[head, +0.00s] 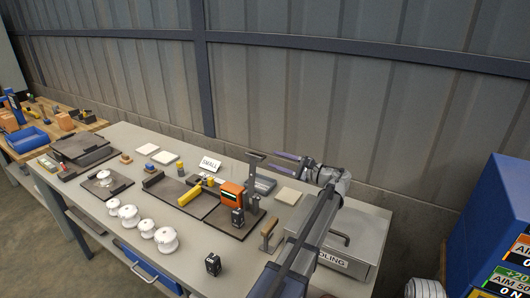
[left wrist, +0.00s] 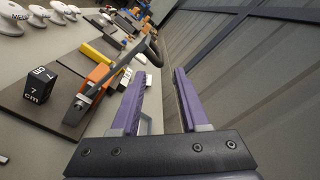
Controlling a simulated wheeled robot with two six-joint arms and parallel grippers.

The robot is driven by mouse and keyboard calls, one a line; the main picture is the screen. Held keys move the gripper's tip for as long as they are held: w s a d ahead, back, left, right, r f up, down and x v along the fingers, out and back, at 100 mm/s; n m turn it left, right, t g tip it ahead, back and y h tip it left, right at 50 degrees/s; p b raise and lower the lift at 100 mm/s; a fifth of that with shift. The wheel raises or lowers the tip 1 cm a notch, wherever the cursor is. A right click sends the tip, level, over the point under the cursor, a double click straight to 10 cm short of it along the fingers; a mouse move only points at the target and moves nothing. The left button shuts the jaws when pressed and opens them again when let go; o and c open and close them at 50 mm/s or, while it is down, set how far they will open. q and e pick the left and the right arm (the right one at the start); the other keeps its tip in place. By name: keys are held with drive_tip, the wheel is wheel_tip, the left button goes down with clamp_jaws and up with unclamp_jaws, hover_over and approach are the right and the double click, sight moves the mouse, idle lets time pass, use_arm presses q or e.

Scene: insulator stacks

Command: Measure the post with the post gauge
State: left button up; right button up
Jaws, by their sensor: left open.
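My left gripper (head: 279,162) is open and empty, its purple fingers pointing left above the back of the table. In the left wrist view its fingers (left wrist: 157,100) stand wide apart. Left of it, a dark grey upright piece with a flat top (head: 254,172) rises beside an orange block-like device (head: 231,194) on a dark board. The left wrist view shows the orange device (left wrist: 98,78) with a grey bar and jaw. I cannot tell for sure which part is the post gauge and which the post. The fingers appear apart from both. My right gripper is not in view.
A black cube (head: 237,218) stands by the orange device, another (head: 213,265) near the front edge. A yellow block (head: 190,196) lies on the board. White insulators (head: 166,239) line the front. A wooden-handled tool (head: 267,236) and grey lidded box (head: 352,237) are at right.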

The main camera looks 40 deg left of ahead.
sight(260, 154)
use_arm(q)
drive_tip(key=a, duration=0.5)
drive_tip(key=s+a, duration=0.1)
drive_tip(key=a, duration=0.1)
drive_tip(key=shift+a+r, duration=0.1)
drive_tip(key=shift+a, duration=0.3)
clamp_jaws()
drive_tip(key=shift+w, duration=0.1)
drive_tip(key=shift+w+r, duration=0.1)
drive_tip(key=shift+w, duration=0.05)
idle(1.0)
